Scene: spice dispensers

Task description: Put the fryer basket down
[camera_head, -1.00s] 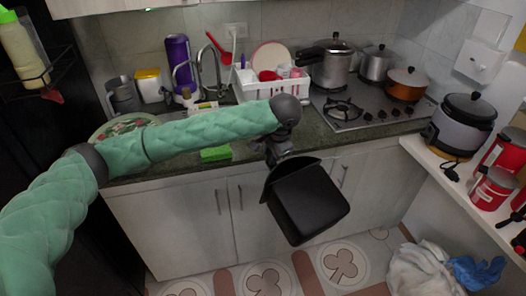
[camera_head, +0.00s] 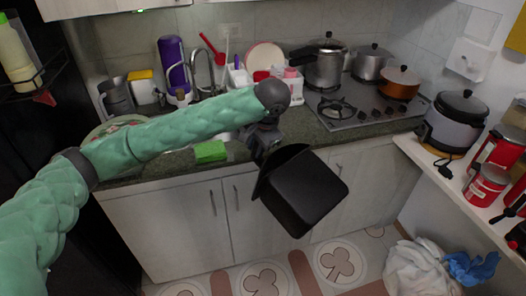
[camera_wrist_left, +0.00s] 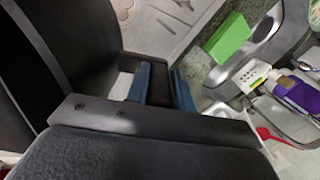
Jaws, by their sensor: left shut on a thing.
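The fryer basket (camera_head: 306,188) is a black, box-shaped container with a dark front panel. It hangs tilted in the air in front of the lower cabinets, below counter height. My left gripper (camera_head: 264,148) is at the end of the green arm, at the counter's front edge in the picture. In the left wrist view its two bluish fingers (camera_wrist_left: 160,84) are shut on the basket's dark handle, and the basket's black body (camera_wrist_left: 75,40) fills the left side. My right gripper is in neither view.
The dark counter (camera_head: 190,160) holds a green sponge (camera_head: 210,152), a sink and a white dish rack. A stove (camera_head: 355,105) with pots stands at the back right. A white shelf (camera_head: 450,175) with a cooker and red canisters is at right. A white bag (camera_head: 415,268) lies on the floor.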

